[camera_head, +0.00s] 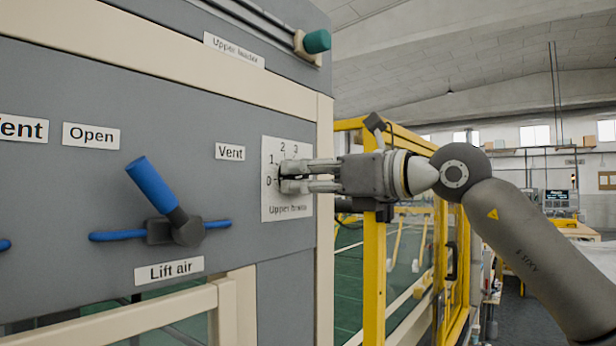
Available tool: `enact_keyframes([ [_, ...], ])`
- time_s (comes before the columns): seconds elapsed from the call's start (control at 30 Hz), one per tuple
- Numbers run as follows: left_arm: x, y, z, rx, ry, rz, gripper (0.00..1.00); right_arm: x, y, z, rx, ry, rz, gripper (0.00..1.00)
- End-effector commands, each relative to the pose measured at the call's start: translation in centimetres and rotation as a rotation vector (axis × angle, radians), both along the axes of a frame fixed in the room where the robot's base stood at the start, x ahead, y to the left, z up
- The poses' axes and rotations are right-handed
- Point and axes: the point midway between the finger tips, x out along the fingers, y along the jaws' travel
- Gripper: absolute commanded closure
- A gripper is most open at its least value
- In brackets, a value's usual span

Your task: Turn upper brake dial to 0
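The upper brake dial sits on a white scale plate (301,210) near the right edge of the grey panel. The plate shows the marks 0, 1, 2 and 3 and a label below, partly legible. My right gripper (289,177) reaches in from the right with its two fingers above and below the dial's small knob, and looks shut on it. The fingers hide most of the knob, so its pointer and setting cannot be read. My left gripper is not in view.
A green knob (317,41) is above. A yellow guard frame (374,280) stands right of the panel, behind my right arm. A beige rail crosses the lower left.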

Motion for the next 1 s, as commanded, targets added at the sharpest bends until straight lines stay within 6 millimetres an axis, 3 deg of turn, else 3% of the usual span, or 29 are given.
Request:
enact_keyframes([
  [0.47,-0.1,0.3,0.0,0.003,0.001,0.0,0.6,-0.3,-0.6,0.2,0.005,-0.001,-0.002,0.43],
  [1.0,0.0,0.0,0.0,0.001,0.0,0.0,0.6,-6.1,-8.6,0.1,0.004,-0.002,-0.002,0.43],
])
